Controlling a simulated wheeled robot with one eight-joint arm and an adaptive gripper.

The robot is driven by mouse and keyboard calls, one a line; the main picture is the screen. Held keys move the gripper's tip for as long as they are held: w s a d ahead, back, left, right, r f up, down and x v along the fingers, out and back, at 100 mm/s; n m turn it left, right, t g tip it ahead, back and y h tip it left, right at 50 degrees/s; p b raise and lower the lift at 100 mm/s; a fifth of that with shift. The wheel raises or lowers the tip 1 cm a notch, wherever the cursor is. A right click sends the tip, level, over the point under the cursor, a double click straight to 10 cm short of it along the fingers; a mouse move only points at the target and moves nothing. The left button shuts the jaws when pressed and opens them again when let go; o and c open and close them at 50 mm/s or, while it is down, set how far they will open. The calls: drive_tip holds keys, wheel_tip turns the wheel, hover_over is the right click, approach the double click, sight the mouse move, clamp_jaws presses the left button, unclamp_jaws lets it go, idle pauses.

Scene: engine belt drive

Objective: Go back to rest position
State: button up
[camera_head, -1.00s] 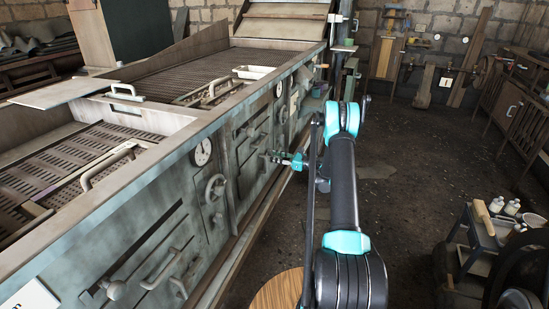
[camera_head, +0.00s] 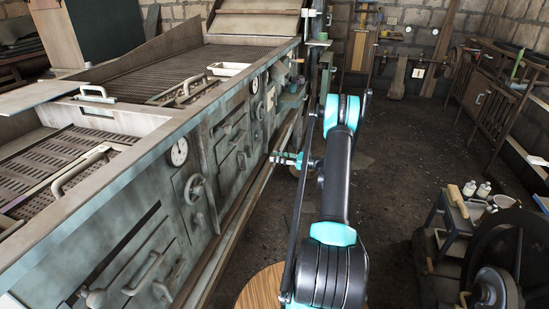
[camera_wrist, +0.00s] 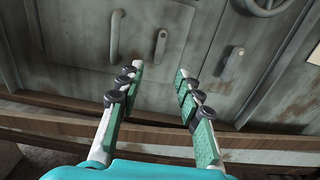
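My gripper (camera_wrist: 160,85) shows in the wrist view with its two green-padded fingers apart and nothing between them. Beyond the fingers is the grey-green metal front of the large machine (camera_wrist: 75,60), with a handle (camera_wrist: 115,35), a small lever (camera_wrist: 159,47) and part of a handwheel (camera_wrist: 262,5). In the head view my gripper (camera_head: 285,159) is small, pointing left toward the front of the machine (camera_head: 130,235). I see no contact with it. The belt drive's parts cannot be made out for sure.
A round wooden top (camera_head: 262,290) stands low beside my arm. A railing (camera_head: 500,110) runs along the right. The floor (camera_head: 400,150) between is clear.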

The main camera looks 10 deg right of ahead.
drive_tip(key=s+a+r+n+g+h, duration=0.2)
drive_tip(key=s+a+r+n+h, duration=0.25)
drive_tip(key=s+a, duration=0.2)
drive_tip(key=s+a+r+n+g+h, duration=0.2)
drive_tip(key=s+a+r+n+h, duration=0.1)
drive_tip(key=s+a+r+n, duration=0.4)
drive_tip(key=s+d+n+h, duration=0.2)
drive_tip(key=s+n, duration=0.2)
drive_tip(key=s, duration=0.6)
drive_tip(key=s+d+f+n+h, duration=0.1)
drive_tip(key=s+d+n+h, duration=0.1)
drive_tip(key=s, duration=0.8)
drive_tip(key=s+d+f+n+h, duration=0.1)
drive_tip(key=s+n+h, duration=0.3)
drive_tip(key=s, duration=0.6)
drive_tip(key=shift+s+d+f+n+g, duration=0.2)
drive_tip(key=shift+s+d+n+g, duration=0.35)
drive_tip(key=shift+n, duration=0.7)
drive_tip(key=shift+w+d, duration=0.1)
drive_tip(key=shift+w, duration=0.2)
drive_tip(key=shift+c, duration=0.2)
